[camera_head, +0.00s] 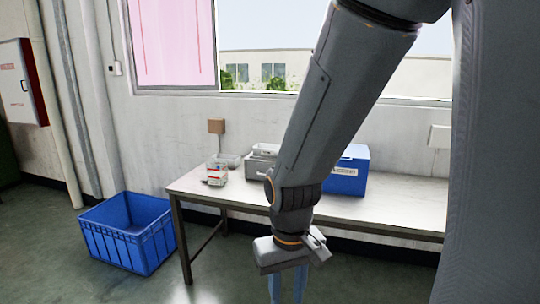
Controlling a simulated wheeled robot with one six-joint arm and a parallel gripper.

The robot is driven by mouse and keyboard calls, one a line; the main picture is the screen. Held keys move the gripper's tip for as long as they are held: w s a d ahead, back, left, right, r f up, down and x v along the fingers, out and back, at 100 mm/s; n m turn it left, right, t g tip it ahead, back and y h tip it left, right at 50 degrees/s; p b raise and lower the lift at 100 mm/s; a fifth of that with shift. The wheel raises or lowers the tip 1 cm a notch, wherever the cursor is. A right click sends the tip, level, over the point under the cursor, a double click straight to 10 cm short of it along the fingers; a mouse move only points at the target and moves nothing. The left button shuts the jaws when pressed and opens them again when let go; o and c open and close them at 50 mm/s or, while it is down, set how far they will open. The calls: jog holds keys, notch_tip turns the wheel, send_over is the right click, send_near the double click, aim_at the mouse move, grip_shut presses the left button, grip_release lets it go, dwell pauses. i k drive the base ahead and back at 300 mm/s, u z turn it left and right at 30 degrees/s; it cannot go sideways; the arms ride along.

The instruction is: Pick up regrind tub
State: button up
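My gripper (288,286) points down in front of the table, near the bottom edge of the picture. Its two bluish fingers stand apart with nothing seen between them; their tips are cut off or close to the frame edge. On the table are a grey tub (258,166) with a small label, partly hidden behind my arm, and a blue box (347,178) with a pale label, also partly covered by my arm. The labels are too small to read, so I cannot tell which container is the regrind tub. My gripper touches neither.
The table (400,203) stands against the wall under a window. A white and red carton (217,172) and a clear container (230,160) stand at its left end. A large blue crate (125,236) sits on the floor to the left. Floor between crate and table is narrow.

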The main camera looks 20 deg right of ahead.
aim_at(217, 170)
jog(key=z, duration=0.6)
jog(key=i, duration=1.15)
jog(key=z, duration=0.3)
